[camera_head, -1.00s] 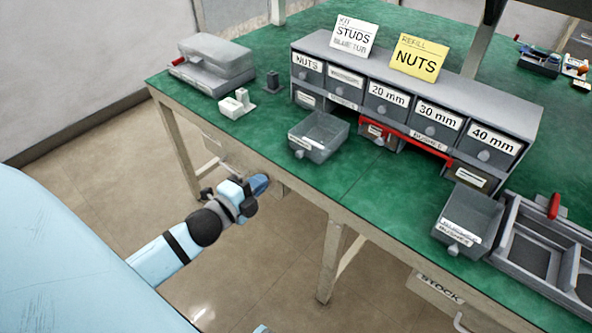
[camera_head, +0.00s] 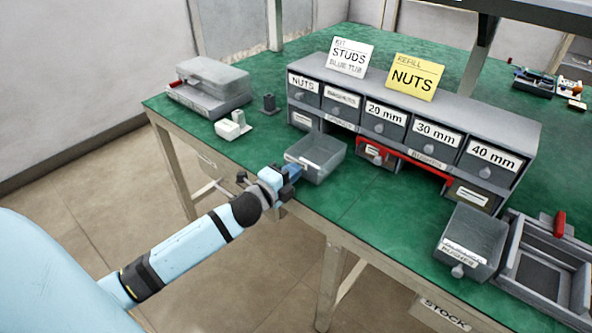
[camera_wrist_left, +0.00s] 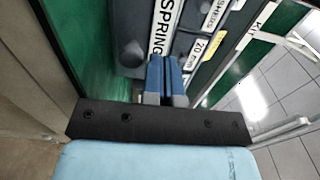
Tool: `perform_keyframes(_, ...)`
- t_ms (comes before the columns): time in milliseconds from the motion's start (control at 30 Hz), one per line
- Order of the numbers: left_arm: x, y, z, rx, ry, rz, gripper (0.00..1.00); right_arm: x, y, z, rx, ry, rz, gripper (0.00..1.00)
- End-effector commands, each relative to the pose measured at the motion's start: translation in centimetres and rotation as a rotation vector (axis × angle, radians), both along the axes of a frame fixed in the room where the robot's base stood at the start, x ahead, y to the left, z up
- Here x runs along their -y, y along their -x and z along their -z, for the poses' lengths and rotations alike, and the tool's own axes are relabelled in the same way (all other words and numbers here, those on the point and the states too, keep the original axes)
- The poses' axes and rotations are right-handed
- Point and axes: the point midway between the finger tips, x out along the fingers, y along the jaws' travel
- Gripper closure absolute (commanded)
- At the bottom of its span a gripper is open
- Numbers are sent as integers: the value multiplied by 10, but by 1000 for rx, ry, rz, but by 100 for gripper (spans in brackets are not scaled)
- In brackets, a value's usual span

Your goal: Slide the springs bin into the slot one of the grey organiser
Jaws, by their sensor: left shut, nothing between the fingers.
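The springs bin (camera_head: 322,152), an open grey tray, sits on the green bench in front of the grey organiser (camera_head: 500,122), outside it. Its "SPRING" label (camera_wrist_left: 165,28) shows in the left wrist view. My left gripper (camera_head: 291,171) is at the bench's front edge, close to the bin's front. Its blue fingers (camera_wrist_left: 166,78) are together with nothing between them. Whether they touch the bin, I cannot tell. The organiser's lower row has a small drawer (camera_head: 305,121) at the left and a red-framed bay (camera_head: 405,156). Which opening is slot one is unclear. My right gripper is not visible.
Another open grey bin (camera_head: 478,232) and a divided tray (camera_head: 550,260) with a red handle stand at the right. A grey case (camera_head: 212,78) and small white blocks (camera_head: 232,127) are at the left. Green bench between the two bins is clear.

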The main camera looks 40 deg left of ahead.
Motion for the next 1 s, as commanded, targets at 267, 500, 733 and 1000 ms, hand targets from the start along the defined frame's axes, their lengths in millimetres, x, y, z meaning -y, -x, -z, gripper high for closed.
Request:
perform_keyframes(267,1,-15,0,0,1,0,100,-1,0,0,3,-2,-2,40)
perform_keyframes(500,2,-15,0,-1,1,1,100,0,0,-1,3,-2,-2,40)
perform_keyframes(733,3,-37,-2,1,2,-1,100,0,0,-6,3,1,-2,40)
perform_keyframes(1000,9,-108,-1,1,2,-1,100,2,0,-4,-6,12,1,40)
